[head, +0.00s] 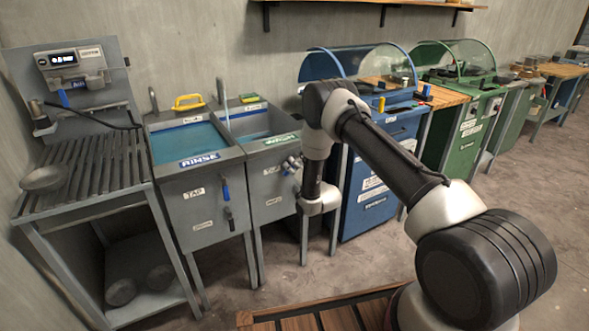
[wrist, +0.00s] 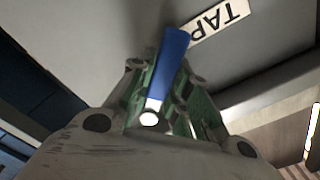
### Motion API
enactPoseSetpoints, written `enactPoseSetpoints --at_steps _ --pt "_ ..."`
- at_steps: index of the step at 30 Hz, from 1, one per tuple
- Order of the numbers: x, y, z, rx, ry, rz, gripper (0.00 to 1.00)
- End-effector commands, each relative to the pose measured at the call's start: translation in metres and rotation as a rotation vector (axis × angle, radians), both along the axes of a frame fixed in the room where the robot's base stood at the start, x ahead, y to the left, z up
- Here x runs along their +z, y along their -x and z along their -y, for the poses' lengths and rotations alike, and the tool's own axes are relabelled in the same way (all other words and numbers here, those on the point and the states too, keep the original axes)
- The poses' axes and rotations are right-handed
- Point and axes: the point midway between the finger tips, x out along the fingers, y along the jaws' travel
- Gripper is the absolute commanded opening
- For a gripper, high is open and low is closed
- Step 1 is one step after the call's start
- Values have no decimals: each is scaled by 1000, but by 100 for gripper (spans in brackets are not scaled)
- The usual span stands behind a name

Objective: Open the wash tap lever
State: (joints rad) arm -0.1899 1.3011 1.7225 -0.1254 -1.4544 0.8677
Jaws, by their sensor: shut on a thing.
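The wash tap lever (wrist: 171,62) is a blue handle with a pale metal end in the wrist view. It lies between my gripper's green-padded fingers, close beside the TAP label (wrist: 219,20). My gripper (wrist: 168,98) is shut on the lever. In the head view my gripper (head: 292,165) is at the front of the wash basin (head: 270,182), which carries a green WASH label (head: 281,141). The lever is hidden behind my gripper there. A thin pale streak (head: 225,108) rises over the basin; I cannot tell if it is spout or water.
The rinse basin (head: 203,195) stands to the left with its own blue tap lever (head: 225,192) hanging down. A slatted rack (head: 85,175) holding a grey bowl (head: 44,178) is further left. A blue cabinet (head: 375,185) is close on the right.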

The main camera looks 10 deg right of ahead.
Motion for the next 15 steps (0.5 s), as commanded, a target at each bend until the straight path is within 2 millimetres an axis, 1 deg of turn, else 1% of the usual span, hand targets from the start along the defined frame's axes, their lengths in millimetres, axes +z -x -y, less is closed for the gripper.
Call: enactPoseSetpoints --at_steps 15 --pt "17 4 -9 -1 -446 -146 0"
